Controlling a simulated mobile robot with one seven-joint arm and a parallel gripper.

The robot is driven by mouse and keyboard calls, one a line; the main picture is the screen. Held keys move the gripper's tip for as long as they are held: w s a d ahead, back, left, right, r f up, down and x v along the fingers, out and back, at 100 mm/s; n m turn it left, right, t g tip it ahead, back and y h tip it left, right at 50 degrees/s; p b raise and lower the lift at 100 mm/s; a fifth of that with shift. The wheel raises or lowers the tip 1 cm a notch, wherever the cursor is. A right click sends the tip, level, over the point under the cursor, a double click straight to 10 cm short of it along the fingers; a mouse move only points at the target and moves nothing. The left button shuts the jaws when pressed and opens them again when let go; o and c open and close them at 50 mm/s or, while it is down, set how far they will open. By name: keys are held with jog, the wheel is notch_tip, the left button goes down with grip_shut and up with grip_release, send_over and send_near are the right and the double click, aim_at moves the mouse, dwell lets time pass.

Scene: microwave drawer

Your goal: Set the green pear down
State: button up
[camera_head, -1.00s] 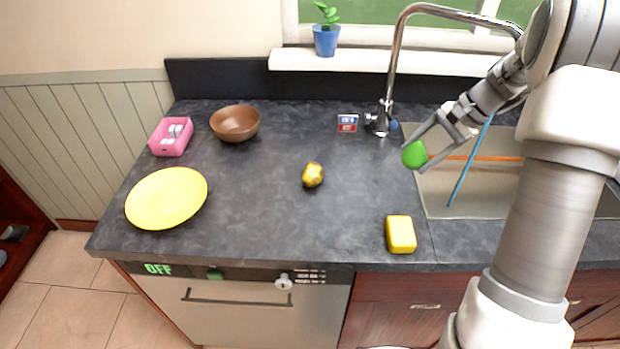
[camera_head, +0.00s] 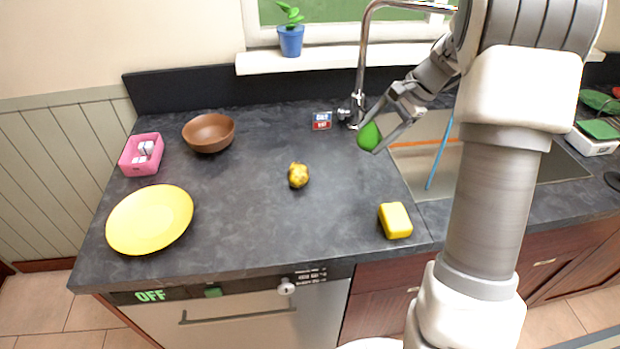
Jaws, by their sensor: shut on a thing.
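The green pear (camera_head: 369,137) is held between the fingers of my gripper (camera_head: 378,132). My gripper is shut on it, in front of the faucet and near the sink's left edge. The pear appears to be above the dark countertop (camera_head: 235,215); the gap beneath it is hard to judge from this view.
A yellow-brown fruit (camera_head: 298,175) and a yellow sponge (camera_head: 395,220) lie on the counter. A yellow plate (camera_head: 150,219), brown bowl (camera_head: 209,133) and pink box (camera_head: 142,155) stand at left. The faucet (camera_head: 363,60) rises behind the gripper. The sink (camera_head: 420,150) is right.

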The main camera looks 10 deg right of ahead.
jog(key=a+f, duration=0.2)
jog(key=a, duration=0.1)
jog(key=s+a+f, duration=0.1)
jog(key=a+f, duration=0.1)
jog(key=a, duration=0.2)
jog(key=s+a+f, duration=0.1)
jog(key=a+f, duration=0.1)
jog(key=a, duration=0.1)
jog(key=shift+s+a+f, duration=0.2)
jog(key=shift+a+f, duration=0.15)
jog(key=shift+f, duration=0.05)
jog(key=shift+f+b, duration=0.45)
jog(key=shift+f, duration=1.45)
jog(key=shift+f, duration=0.2)
jog(key=o, duration=1.5)
jog(key=shift+r, duration=0.1)
